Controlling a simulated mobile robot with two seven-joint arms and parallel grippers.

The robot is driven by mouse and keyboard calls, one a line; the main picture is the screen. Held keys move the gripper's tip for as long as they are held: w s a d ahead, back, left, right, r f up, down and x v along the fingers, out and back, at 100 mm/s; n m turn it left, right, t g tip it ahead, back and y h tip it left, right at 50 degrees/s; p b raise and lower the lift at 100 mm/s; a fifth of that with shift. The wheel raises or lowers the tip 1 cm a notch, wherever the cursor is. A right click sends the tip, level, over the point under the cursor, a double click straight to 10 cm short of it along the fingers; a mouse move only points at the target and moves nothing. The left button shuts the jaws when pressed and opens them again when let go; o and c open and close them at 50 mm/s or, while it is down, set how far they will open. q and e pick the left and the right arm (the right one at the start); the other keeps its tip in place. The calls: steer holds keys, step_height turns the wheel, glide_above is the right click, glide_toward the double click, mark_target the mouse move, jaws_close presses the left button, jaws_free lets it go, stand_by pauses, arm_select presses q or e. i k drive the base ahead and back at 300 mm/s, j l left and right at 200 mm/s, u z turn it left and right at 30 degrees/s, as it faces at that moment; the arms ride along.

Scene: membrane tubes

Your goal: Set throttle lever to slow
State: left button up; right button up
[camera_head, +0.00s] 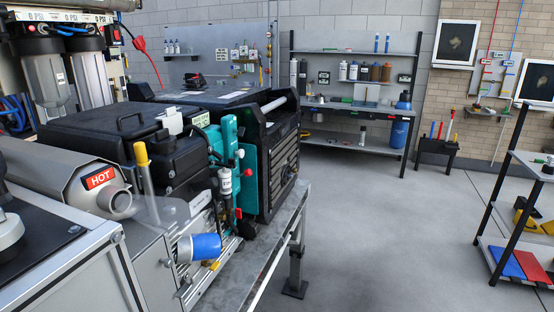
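A black and teal engine-driven machine (115,125) stands on a metal bench at left centre. An upright lever with a yellow grip (142,155) rises on its near side, beside the grey exhaust outlet. A small red knob (240,153) sits on the teal part. A blue cylinder (205,247) sticks out low at the front. No throttle marking is legible, so I cannot tell which part is the throttle lever or how it is set. Neither of my grippers is in view.
A grey exhaust with a HOT label (98,178) lies close to the yellow-gripped lever. A black slatted unit (285,150) stands behind the teal part. Clear filter housings (45,80) hang at upper left. Open floor (390,240) lies right of the bench, with a shelf rack (515,205) at far right.

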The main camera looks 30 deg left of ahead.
mark_target(248, 172)
steer(key=i+u, duration=0.3)
steer(key=i, duration=0.15)
steer(key=i+l+u, duration=0.25)
steer(key=i, duration=0.2)
steer(key=i+l+u, duration=0.3)
steer(key=i, duration=0.15)
